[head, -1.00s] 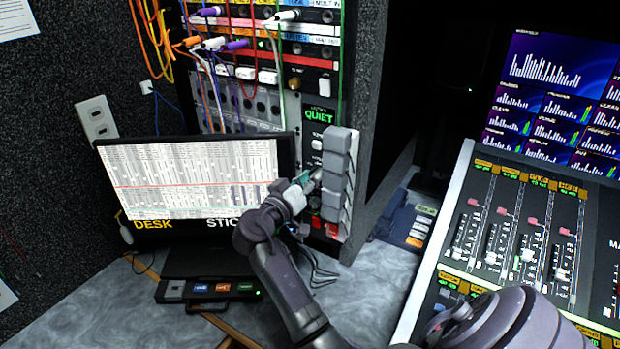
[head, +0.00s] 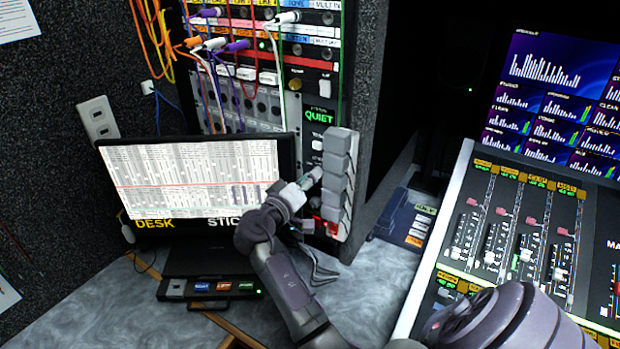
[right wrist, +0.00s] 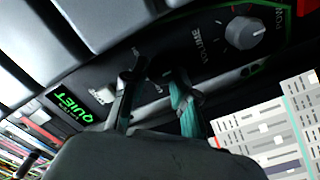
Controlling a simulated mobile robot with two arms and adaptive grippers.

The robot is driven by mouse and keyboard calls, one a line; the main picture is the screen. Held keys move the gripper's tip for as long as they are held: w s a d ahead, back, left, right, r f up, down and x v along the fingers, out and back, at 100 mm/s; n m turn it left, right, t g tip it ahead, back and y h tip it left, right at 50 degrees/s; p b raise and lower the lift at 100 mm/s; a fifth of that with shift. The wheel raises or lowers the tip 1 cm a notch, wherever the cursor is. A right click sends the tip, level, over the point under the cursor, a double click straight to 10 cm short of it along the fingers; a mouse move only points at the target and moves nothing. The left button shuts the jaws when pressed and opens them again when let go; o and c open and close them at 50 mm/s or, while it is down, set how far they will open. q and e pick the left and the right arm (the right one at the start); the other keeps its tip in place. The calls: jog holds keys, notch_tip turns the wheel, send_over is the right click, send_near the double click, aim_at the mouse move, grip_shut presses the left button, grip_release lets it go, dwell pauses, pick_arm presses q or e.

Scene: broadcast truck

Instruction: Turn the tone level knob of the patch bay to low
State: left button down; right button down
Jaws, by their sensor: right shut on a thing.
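The patch bay (head: 266,100) is the tall rack with cords at the upper middle of the head view. Its narrow dark panel has a green "QUIET" display (head: 319,116), also in the right wrist view (right wrist: 72,108). My right gripper (head: 314,177) is at this panel, below the display and a white button (head: 317,145). In the right wrist view its fingers (right wrist: 155,78) are close together against the panel, between the white button and a grey volume knob (right wrist: 246,31). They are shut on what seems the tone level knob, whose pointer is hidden. My left gripper is not in view.
A stack of grey blocks (head: 337,170) stands close to the right of my right gripper. A monitor (head: 190,180) stands to its left, with a small button box (head: 208,288) before it. A mixing desk (head: 520,225) fills the right side.

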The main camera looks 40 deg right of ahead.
jog(key=shift+r, duration=0.15)
jog(key=c, duration=0.9)
grip_release()
jog(key=v, duration=0.7)
jog(key=shift+a, duration=0.2)
